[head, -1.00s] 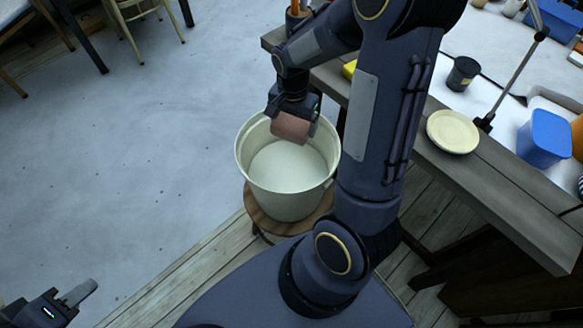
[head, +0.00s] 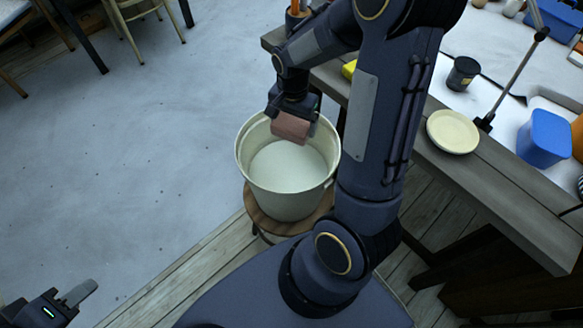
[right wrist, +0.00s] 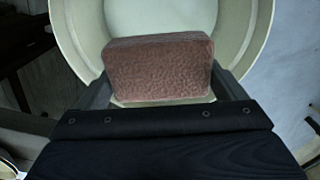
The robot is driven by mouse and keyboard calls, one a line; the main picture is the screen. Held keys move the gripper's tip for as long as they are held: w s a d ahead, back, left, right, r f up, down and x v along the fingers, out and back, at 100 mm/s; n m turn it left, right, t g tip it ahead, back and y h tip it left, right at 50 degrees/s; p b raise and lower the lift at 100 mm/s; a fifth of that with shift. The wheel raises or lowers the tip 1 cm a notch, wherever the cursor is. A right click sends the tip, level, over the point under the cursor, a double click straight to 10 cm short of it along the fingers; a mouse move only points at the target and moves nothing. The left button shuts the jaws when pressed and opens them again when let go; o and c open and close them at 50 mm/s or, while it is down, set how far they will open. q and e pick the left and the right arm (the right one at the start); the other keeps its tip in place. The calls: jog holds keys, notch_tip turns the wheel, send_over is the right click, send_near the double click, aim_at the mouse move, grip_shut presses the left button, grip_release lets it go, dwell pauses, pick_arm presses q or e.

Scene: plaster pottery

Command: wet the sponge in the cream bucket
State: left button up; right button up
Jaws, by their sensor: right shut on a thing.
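The cream bucket (head: 262,187) stands on a round wooden stool (head: 257,213), and its inside shows a pale, even surface. My right gripper (head: 296,112) is shut on a pinkish-brown sponge (head: 291,127) and holds it over the far part of the bucket's mouth. In the right wrist view the sponge (right wrist: 158,70) sits between the two fingers, with the bucket's rim (right wrist: 240,40) curving around behind it. Whether the sponge touches the pale surface cannot be told; it looks above it. My left gripper (head: 77,293) is at the lower left, empty; its finger gap is not clear.
A grey wooden table (head: 480,180) runs along the right with a cream plate (head: 453,132), a dark cup (head: 463,73) and a blue container (head: 545,138). A yellow block (head: 349,69) lies near its edge.

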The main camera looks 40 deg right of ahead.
aim_at(292, 121)
dwell(0.4)
notch_tip(292, 121, up, 4)
jog(key=p, duration=0.3)
jog(key=shift+p, duration=0.3)
dwell(0.5)
